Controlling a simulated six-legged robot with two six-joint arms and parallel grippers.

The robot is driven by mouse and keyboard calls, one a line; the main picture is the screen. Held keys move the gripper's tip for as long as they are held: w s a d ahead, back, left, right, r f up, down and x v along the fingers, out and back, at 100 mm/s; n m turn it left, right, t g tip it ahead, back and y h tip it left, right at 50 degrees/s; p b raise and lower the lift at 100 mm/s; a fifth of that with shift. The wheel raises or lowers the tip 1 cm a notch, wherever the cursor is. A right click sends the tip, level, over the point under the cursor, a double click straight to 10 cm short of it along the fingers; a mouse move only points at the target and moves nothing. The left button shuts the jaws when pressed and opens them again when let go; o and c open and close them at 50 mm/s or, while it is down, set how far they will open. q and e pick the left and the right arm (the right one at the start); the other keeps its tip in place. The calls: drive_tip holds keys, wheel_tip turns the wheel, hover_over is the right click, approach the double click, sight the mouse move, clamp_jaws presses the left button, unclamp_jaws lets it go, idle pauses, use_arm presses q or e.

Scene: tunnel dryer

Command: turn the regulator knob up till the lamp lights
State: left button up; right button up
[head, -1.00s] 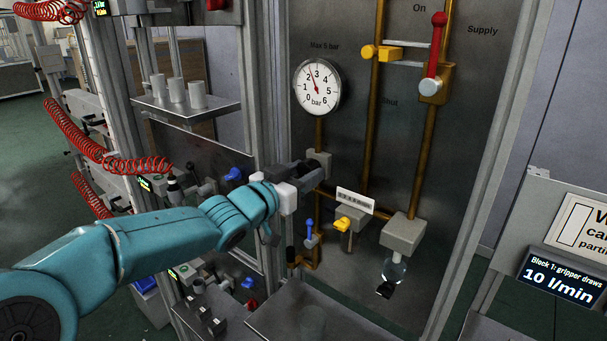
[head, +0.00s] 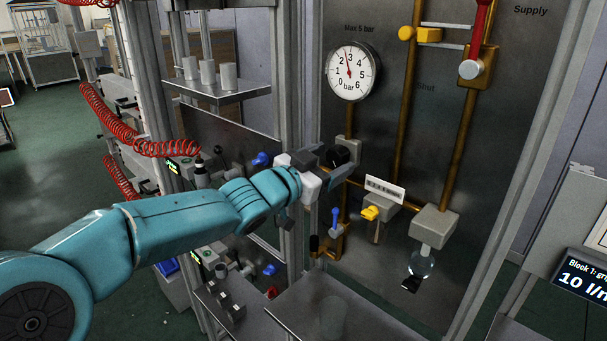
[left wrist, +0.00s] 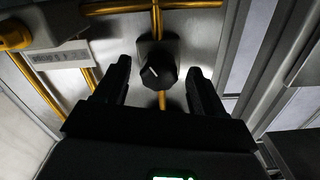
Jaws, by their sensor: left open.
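The black regulator knob (head: 340,153) sits on a grey block on the metal panel, below the round gauge (head: 350,71). The gauge needle points between 2 and 3, closer to 3. My left gripper (head: 331,165) is open in front of the knob. In the left wrist view the knob (left wrist: 158,73) shows a white mark pointing up and left, and it lies ahead of the gap between the two open fingers (left wrist: 159,80), with clear space at both sides. I cannot make out a lamp. My right gripper is not in view.
A blue lever (head: 335,218) and a yellow valve handle (head: 371,213) are just below the knob. A red supply lever (head: 482,18) is at the upper right. A metal shelf with white cups (head: 207,72) and a post stand left of the panel.

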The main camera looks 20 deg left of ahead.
use_arm(q)
drive_tip(key=b+v, duration=0.1)
drive_tip(key=v, duration=1.4)
drive_tip(key=shift+s, duration=0.2)
